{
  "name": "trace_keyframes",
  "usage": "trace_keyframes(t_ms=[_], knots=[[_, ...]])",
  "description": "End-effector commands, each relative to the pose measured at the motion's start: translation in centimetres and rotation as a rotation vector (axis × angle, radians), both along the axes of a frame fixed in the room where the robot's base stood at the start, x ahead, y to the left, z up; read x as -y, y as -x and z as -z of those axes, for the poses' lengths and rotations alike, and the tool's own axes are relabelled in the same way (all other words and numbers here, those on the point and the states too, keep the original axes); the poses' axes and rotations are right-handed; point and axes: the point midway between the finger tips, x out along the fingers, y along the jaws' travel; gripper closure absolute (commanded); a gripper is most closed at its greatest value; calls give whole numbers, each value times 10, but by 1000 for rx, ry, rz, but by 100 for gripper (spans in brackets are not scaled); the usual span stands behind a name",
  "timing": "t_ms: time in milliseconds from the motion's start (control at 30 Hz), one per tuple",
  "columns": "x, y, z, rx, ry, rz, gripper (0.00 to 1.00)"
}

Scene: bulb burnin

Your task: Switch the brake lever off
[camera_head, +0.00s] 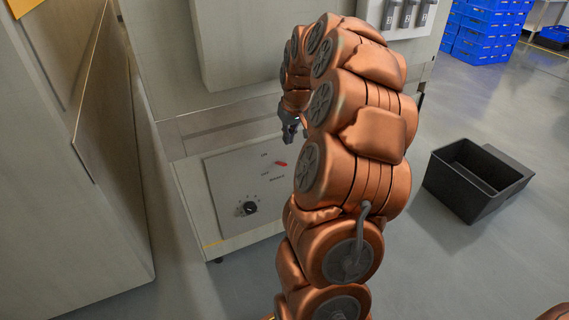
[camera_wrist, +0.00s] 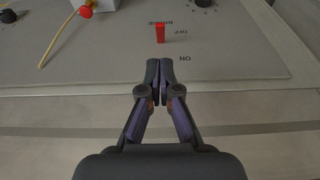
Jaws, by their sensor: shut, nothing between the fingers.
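The brake lever (camera_head: 281,163) is a small red handle on the grey panel (camera_head: 232,180) at the front of the bench. In the wrist view the red lever (camera_wrist: 160,34) stands just beyond my fingertips, beside an upside-down OFF label (camera_wrist: 181,31). An ON label (camera_wrist: 185,58) lies nearer my gripper, to the right of the fingertips. My gripper (camera_wrist: 160,62) is shut and empty, with a gap to the lever. In the head view my gripper (camera_head: 290,130) is above the panel. I cannot tell the lever's setting for certain.
A black knob (camera_head: 250,207) sits lower on the panel. The wrist view shows a yellow cable (camera_wrist: 57,39) and a red round part (camera_wrist: 86,11) at upper left. A black bin (camera_head: 474,181) stands on the floor at right; a tall grey panel (camera_head: 108,150) stands at left.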

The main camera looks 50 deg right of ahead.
Motion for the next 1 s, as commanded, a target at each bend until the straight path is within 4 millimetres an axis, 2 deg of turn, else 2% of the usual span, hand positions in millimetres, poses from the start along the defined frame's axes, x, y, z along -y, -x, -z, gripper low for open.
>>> trace_keyframes(t_ms=[467, 667, 1000], knots=[[1, -1, 4, 1, 0, 1, 100], [2, -6, 25, 0, 0, 1, 100], [7, -19, 79, 0, 0, 1, 100]])
